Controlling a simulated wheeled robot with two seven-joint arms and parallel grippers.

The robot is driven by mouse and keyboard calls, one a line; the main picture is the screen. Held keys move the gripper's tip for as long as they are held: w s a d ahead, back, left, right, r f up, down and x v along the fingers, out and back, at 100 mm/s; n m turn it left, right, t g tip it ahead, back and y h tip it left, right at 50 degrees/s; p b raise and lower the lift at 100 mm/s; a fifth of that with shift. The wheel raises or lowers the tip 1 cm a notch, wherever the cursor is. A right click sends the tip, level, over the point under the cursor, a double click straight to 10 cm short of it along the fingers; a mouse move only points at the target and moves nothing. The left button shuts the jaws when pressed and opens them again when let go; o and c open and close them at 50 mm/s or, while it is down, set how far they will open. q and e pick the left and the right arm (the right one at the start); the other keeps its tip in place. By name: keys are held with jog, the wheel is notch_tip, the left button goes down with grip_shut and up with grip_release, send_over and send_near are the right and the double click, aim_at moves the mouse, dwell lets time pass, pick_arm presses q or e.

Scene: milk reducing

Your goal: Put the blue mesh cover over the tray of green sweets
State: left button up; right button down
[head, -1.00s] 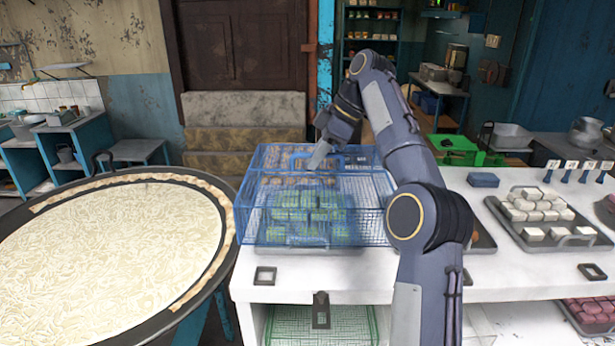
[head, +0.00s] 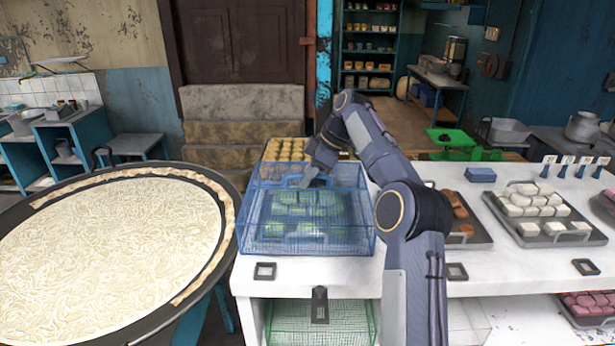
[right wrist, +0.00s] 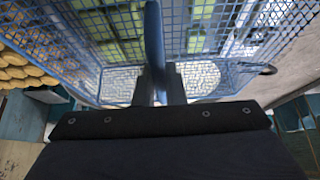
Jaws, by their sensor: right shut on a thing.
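The blue mesh cover (head: 257,222) is a see-through wire box at the left of the white counter. It surrounds the tray (head: 305,239) of green sweets (head: 298,212), which show through its mesh. Its lower edge looks at or close to the counter; I cannot tell if it touches. My right gripper (head: 312,180) is above the cover, shut on its top handle. In the right wrist view the handle (right wrist: 153,35) stands between the fingers (right wrist: 159,88), with green sweets (right wrist: 127,48) below the mesh. My left gripper is not in view.
Yellow sweets (head: 288,148) lie just behind the cover. Trays of brown sweets (head: 460,207) and white sweets (head: 545,232) stand to the right, with a blue block (head: 481,175) and green scale (head: 463,146) behind. A large round pan (head: 110,255) borders the counter's left.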

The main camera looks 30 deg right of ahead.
jog(key=shift+f, duration=0.3)
jog(key=c, duration=1.5)
grip_release()
jog(key=shift+r, duration=0.1)
